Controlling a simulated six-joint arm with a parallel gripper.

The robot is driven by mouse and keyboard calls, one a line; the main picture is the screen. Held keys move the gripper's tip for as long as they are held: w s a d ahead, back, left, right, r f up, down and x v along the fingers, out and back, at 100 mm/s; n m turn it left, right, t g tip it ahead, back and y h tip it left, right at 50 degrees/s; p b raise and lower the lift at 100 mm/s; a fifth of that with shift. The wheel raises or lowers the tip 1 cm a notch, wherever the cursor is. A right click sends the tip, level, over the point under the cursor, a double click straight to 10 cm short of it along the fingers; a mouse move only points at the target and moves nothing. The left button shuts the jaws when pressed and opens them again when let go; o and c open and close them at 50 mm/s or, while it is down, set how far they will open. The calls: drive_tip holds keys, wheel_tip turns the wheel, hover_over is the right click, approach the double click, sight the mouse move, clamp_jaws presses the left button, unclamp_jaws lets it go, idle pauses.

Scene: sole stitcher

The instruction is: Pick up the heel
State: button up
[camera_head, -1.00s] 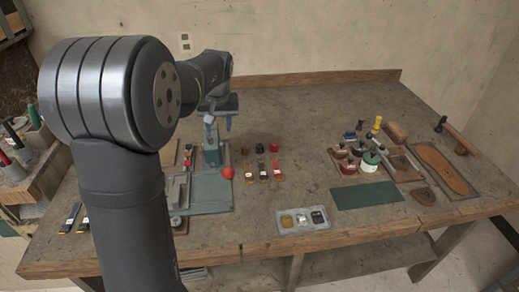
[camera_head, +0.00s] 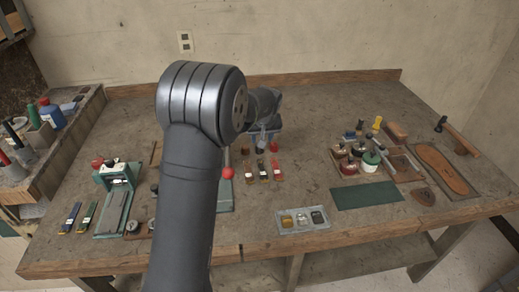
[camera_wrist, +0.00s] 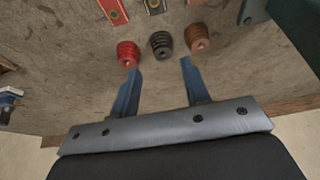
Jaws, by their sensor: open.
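A small dark brown rounded piece (camera_head: 423,196), which looks like the heel, lies flat on the bench at the right, below the long tan sole (camera_head: 443,170); I cannot be sure it is the heel. It is out of the wrist view. My gripper (camera_wrist: 160,68) is open and empty, its two blue fingers pointing toward a row of ribbed spools. In the head view my gripper is partly hidden behind my arm, over the middle of the bench, well left of the brown piece.
The row holds red (camera_wrist: 128,53), black (camera_wrist: 161,44) and brown (camera_wrist: 198,37) spools. A tray of jars (camera_head: 360,160) and a dark green mat (camera_head: 367,195) lie between them and the brown piece. A grey tray (camera_head: 303,220) sits near the front edge.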

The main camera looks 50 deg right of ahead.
drive_tip(key=shift+a+x, duration=0.2)
drive_tip(key=shift+x, duration=3.15)
drive_tip(key=c, duration=0.7)
